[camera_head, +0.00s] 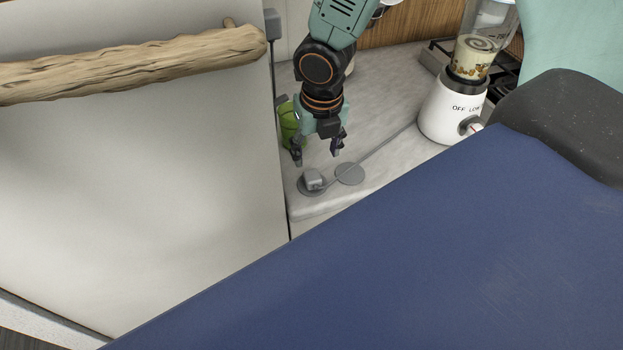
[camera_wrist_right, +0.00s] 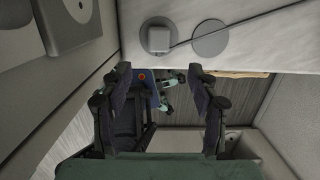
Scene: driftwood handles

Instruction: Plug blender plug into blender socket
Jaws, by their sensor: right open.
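The grey blender plug (camera_head: 313,178) sits on the left of two flat grey discs on the pale counter, near its front edge. It also shows in the wrist view (camera_wrist_right: 158,38). The right disc (camera_head: 350,174) is bare; I cannot tell which disc is the blender socket. A grey cord runs from the plug across the right disc to the white blender (camera_head: 449,112). My right gripper (camera_head: 317,156) is open and empty, fingers pointing down, just behind and above the plug. In the wrist view the plug lies beyond its fingertips (camera_wrist_right: 160,72). My left gripper is not seen.
A pale cabinet door with a driftwood handle (camera_head: 130,62) stands at the left, beside the gripper. A green object (camera_head: 289,122) is on the counter behind the left finger. A large blue surface fills the lower right. Counter between discs and blender holds only the cord.

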